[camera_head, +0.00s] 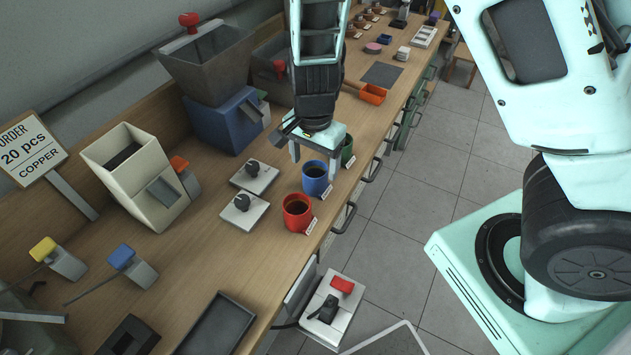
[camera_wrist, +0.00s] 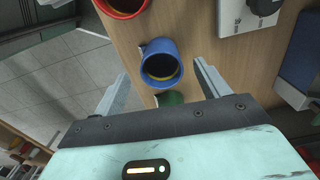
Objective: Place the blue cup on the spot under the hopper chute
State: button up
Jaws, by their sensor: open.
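The blue cup (camera_head: 316,180) stands upright on the wooden bench between a red cup (camera_head: 297,212) and a green cup (camera_head: 347,151). A small label sits beside it at the bench edge. My gripper (camera_head: 314,162) is open just above and behind the blue cup. In the wrist view the blue cup (camera_wrist: 161,63) lies ahead of and between the spread fingers (camera_wrist: 163,88), with nothing held. The hopper (camera_head: 205,62) with a red knob stands on a blue base (camera_head: 222,120) at the back. I cannot make out the spot under its chute (camera_head: 256,108).
Two plates with black knobs (camera_head: 254,176) (camera_head: 244,209) lie left of the cups. A cream bin (camera_head: 140,172) and an order sign (camera_head: 30,150) stand farther left. An orange scoop (camera_head: 373,94) lies beyond my gripper. The bench edge is close to the cups.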

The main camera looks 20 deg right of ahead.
aim_at(315, 176)
jog(key=shift+w+d+f, duration=0.1)
jog(key=shift+f, duration=1.4)
jog(key=shift+w+d+f, duration=0.1)
jog(key=shift+f, duration=1.4)
jog(key=c, duration=1.1)
jog(key=shift+r, duration=0.1)
jog(key=shift+c, duration=0.3)
